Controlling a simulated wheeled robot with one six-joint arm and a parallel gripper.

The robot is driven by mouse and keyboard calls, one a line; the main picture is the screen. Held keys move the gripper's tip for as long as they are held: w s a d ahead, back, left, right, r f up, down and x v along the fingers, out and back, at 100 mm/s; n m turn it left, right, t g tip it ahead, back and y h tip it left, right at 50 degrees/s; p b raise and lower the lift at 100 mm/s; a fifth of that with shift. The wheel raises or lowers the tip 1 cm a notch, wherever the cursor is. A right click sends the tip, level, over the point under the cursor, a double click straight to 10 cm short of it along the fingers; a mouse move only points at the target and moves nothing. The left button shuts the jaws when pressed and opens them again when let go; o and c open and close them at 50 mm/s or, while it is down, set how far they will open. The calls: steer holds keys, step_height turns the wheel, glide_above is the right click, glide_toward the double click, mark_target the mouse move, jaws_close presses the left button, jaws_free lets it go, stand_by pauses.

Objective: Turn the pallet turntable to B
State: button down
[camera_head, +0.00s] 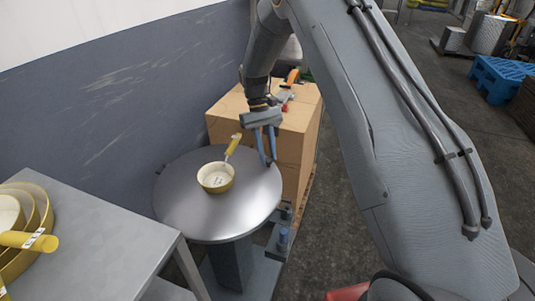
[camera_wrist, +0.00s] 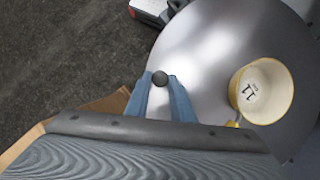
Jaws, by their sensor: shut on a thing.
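The pallet turntable (camera_head: 185,212) is a round, shiny grey metal disc on a dark column. In the wrist view its disc (camera_wrist: 215,50) fills the upper right. My gripper (camera_head: 268,161) reaches down at the right rim of the disc. In the wrist view my gripper (camera_wrist: 160,80) has its two blue fingers around a small dark round knob (camera_wrist: 160,77) near the disc's edge, shut on it. A small yellow pan (camera_head: 216,178) with a cream inside stands on the disc; in the wrist view this pan (camera_wrist: 262,92) shows "11". I see no letter B.
A cardboard box (camera_head: 300,150) stands close behind and right of the disc, with small tools on top. A grey table (camera_head: 110,240) with yellow pans (camera_head: 38,258) is at the lower left. A dark wall runs behind. Posts (camera_head: 283,238) stand below the disc's right edge.

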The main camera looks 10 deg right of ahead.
steer(key=c, duration=1.5)
jaws_free()
steer(key=shift+c, duration=0.2)
steer(key=shift+r, duration=0.1)
steer(key=b+v, duration=0.1)
steer(key=v, duration=0.6)
steer(key=shift+r, duration=0.3)
steer(key=shift+w, duration=0.1)
